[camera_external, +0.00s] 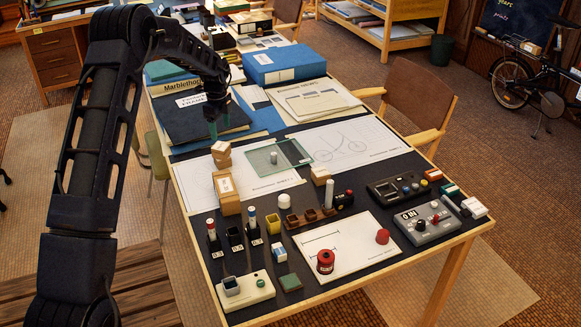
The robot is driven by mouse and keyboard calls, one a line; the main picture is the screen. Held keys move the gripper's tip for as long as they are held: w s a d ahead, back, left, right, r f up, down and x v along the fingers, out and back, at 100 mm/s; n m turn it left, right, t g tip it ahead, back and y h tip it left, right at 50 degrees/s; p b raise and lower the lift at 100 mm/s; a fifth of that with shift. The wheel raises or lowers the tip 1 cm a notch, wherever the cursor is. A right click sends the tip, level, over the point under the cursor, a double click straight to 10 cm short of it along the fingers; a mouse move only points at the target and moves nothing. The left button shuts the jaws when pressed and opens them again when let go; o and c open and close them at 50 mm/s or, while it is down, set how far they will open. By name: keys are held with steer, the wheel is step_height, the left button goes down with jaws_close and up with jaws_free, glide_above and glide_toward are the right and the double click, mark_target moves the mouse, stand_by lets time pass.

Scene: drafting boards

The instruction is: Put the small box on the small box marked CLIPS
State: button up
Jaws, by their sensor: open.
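A small brown cardboard box (221,157) is below my gripper, at the left of the drafting table. Right in front of it is another brown box (228,192) with a white label; I cannot tell whether the two touch. A third small box (320,176) with a pale top sits farther right, by the glass sheet. The lettering on these boxes is too small to read, so I cannot tell which is marked CLIPS.
Blue folders and books (196,115) lie behind the boxes. A greenish glass sheet (279,158) lies on drawings to the right. Bottles, small cups and a wooden holder (308,217) crowd the front. Devices (424,221) stand at right. Bare paper (196,190) shows left of the boxes.

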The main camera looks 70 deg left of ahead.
step_height(320, 180, up, 3)
steer(key=shift+r, duration=0.2)
